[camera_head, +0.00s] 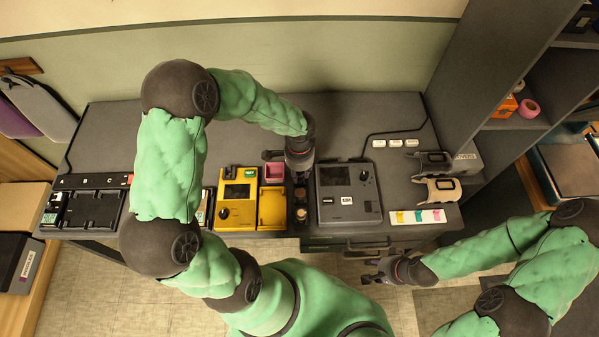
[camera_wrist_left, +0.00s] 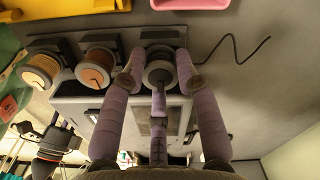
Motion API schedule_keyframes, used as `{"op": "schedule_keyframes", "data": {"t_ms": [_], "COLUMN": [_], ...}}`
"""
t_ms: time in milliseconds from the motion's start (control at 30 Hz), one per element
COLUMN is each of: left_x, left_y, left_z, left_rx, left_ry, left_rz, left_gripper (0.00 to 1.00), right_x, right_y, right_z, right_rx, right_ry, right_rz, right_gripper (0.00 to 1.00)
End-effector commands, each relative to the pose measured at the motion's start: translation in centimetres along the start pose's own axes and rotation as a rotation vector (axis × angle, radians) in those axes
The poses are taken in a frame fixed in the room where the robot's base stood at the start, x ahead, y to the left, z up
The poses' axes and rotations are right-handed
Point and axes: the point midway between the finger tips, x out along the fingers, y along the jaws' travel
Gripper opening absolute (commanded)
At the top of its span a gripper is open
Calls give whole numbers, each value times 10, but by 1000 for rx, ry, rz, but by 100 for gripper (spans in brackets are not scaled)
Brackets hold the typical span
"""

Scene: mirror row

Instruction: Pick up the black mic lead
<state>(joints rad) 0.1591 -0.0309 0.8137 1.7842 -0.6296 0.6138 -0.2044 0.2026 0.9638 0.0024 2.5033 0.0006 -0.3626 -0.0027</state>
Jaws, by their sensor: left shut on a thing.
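The black mic lead (camera_wrist_left: 160,73) shows in the left wrist view as a dark round reel with a grey ring, at the end of a row of three. My left gripper (camera_wrist_left: 159,80) has its purple fingers closed on its sides. A thin black wire (camera_wrist_left: 235,55) bends away on the desk to its right; I cannot tell where it joins. In the head view my left gripper (camera_head: 299,168) is at the far end of the row and hides the lead. My right gripper (camera_head: 370,270) is open and empty in front of the desk.
The desk (camera_head: 345,115) is bare behind.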

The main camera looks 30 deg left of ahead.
Motion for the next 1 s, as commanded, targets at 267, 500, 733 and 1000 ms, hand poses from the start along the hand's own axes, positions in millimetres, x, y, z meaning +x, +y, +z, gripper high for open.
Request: {"op": "schedule_keyframes", "data": {"t_ms": [267,500,733,1000], "left_x": [-41,-93,-110,-122], "left_y": [11,56,104,132], "left_z": [-3,-11,-19,-24], "left_rx": [4,7,7,2], "left_ry": [4,5,3,2], "left_rz": [-2,-2,-1,-1], "left_gripper": [7,7,7,7], "right_x": [-12,-27,-33,-36], "right_y": [-4,-10,-12,-13], "right_z": [0,1,1,1], "right_rx": [0,0,0,0], "right_ry": [0,0,0,0], "right_rz": [0,0,0,0], "right_gripper": [40,40,40,40]}}
